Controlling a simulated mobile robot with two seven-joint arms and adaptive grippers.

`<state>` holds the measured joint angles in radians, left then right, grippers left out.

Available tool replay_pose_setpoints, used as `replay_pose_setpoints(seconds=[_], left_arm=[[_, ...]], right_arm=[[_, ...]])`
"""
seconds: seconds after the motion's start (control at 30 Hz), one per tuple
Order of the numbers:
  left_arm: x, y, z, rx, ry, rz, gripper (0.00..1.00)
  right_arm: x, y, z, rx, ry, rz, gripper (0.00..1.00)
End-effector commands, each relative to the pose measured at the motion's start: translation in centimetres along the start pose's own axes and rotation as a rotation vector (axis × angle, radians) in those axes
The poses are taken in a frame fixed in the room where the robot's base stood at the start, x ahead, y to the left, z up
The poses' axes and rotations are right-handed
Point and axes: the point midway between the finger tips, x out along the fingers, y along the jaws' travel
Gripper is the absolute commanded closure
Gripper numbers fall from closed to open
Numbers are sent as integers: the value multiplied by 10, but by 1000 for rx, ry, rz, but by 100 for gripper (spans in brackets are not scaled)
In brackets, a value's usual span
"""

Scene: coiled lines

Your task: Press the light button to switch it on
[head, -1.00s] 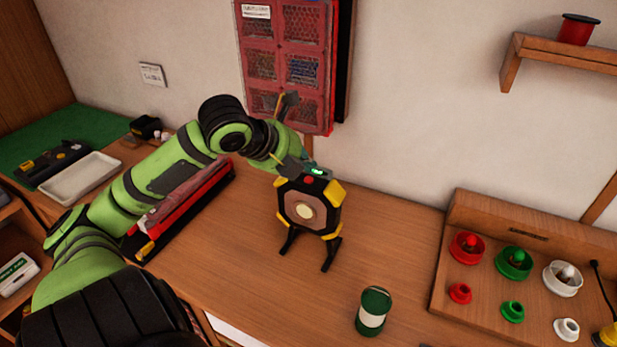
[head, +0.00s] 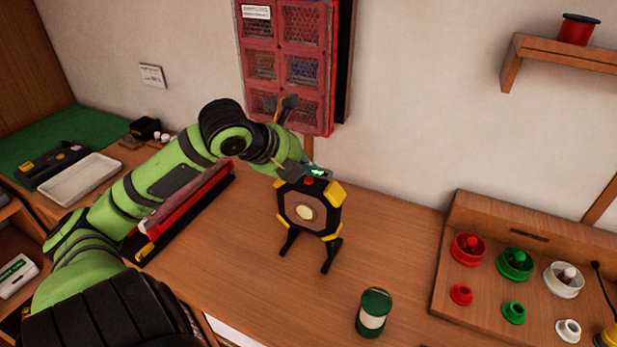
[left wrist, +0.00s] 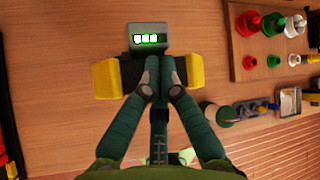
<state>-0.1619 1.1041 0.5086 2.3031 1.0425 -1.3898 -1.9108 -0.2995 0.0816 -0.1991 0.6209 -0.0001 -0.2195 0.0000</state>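The light (head: 326,217) is a black work lamp with yellow corners and a pale round centre, upright on black feet on the wooden table. A red button (head: 309,181) sits on its top edge. A grey block with lit green marks (head: 317,172) is at its top; these also show in the left wrist view (left wrist: 147,38). My left gripper (head: 304,167) is right at the lamp's top, beside the button. In the left wrist view its fingers (left wrist: 160,62) are together with nothing between them, over the lamp and hiding the button. Contact cannot be told. My right gripper is out of view.
A green can (head: 373,312) stands in front, right of the lamp. A wooden board with coloured knobs (head: 515,264) is at the right. A red mesh cabinet (head: 290,60) hangs on the wall behind. A red long tool lies beneath my left arm.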

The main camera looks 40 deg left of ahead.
Motion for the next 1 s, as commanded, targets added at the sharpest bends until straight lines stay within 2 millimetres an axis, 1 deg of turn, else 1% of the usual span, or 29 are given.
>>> replay_pose_setpoints(seconds=[0.43,0.7,1.0], left_arm=[[0,0,0,0,0,0,100],[6,4,-5,0,1,0,100],[6,4,-5,0,0,0,100]], right_arm=[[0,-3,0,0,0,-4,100],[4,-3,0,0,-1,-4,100],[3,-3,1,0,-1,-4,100]])
